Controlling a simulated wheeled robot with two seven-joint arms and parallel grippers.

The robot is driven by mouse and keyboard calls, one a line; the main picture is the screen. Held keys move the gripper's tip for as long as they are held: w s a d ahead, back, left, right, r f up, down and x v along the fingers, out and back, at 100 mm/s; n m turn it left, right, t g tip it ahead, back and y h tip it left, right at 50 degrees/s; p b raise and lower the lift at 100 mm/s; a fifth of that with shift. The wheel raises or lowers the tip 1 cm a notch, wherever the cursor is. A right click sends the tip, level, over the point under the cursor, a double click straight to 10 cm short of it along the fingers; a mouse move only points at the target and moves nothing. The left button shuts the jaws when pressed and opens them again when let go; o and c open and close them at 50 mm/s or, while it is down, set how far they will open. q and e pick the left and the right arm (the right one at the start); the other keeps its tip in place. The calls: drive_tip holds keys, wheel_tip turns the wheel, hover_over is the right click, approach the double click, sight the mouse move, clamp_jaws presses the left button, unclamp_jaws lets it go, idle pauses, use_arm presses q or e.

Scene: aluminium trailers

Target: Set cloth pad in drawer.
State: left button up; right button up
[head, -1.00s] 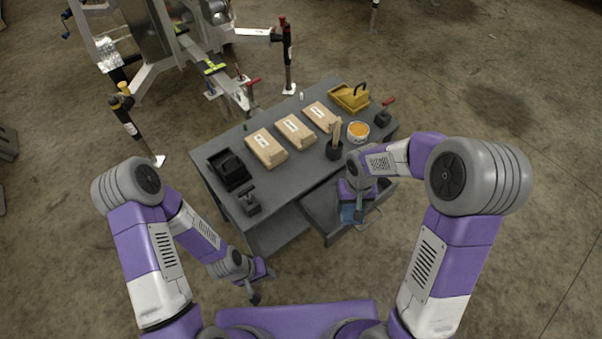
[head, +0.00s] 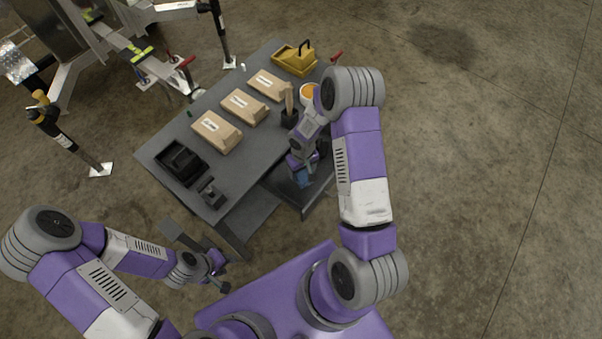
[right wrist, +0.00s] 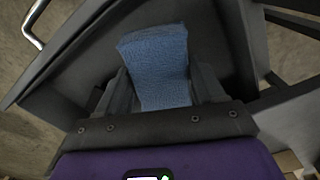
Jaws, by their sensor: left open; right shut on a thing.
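The blue cloth pad (head: 303,181) is held in my right gripper (head: 302,174) at the open drawer (head: 318,197) of the grey workbench. In the right wrist view the cloth pad (right wrist: 158,65) sits between the two dark fingers, with the dark drawer walls (right wrist: 62,62) around it. The fingers are shut on its near part, and its far end sticks out. I cannot tell whether the pad touches the drawer floor. My left gripper (head: 222,272) is open and empty, low in front of the workbench's near left corner.
On the workbench (head: 215,178) are several parcels (head: 244,107), a black bin (head: 181,161), a dark holder cup (head: 289,117), an orange-topped tub (head: 307,92) and a yellow carrier (head: 294,60). A metal drawer handle (right wrist: 34,22) shows in the wrist view. A trailer frame stands behind.

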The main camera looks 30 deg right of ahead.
sight(302, 179)
wheel_tip(302, 179, down, 7)
drive_tip(key=shift+r+b, duration=0.2)
drive_tip(key=shift+b, duration=0.85)
drive_tip(key=shift+f, duration=0.15)
drive_tip(key=o, duration=1)
drive_tip(key=shift+o, duration=0.2)
drive_tip(key=shift+r, duration=0.2)
wheel_tip(302, 179, up, 12)
drive_tip(key=p, duration=0.4)
